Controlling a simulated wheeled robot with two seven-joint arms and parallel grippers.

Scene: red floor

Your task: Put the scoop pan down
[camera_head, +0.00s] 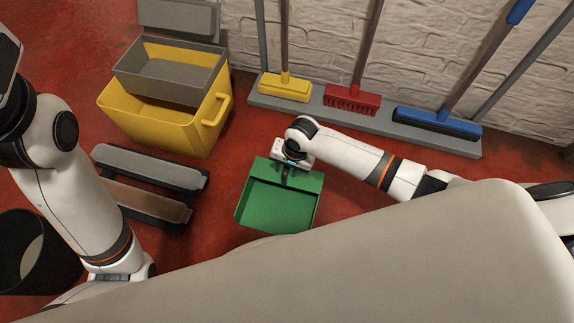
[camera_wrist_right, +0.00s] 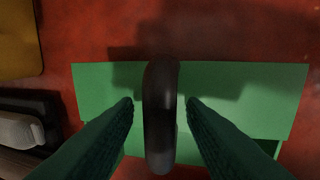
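The green scoop pan (camera_head: 278,204) appears to rest flat on the red floor in the middle of the head view, its open tray toward me. Its black handle (camera_wrist_right: 160,117) stands up in the middle of the right wrist view, with the green pan (camera_wrist_right: 235,95) below it. My right gripper (camera_head: 290,168) is at the pan's back edge. In the right wrist view its two fingers (camera_wrist_right: 160,104) are on either side of the handle, with a narrow gap on each side. My left arm comes in at the left; its gripper does not show.
A yellow bucket (camera_head: 150,122) with a grey tub (camera_head: 170,78) stands at back left. A grey and brown step-like object (camera_head: 150,168) is left of the pan. Yellow, red and blue brooms stand on a grey rack (camera_head: 375,123) by the wall. A black bin (camera_head: 40,275) is at lower left.

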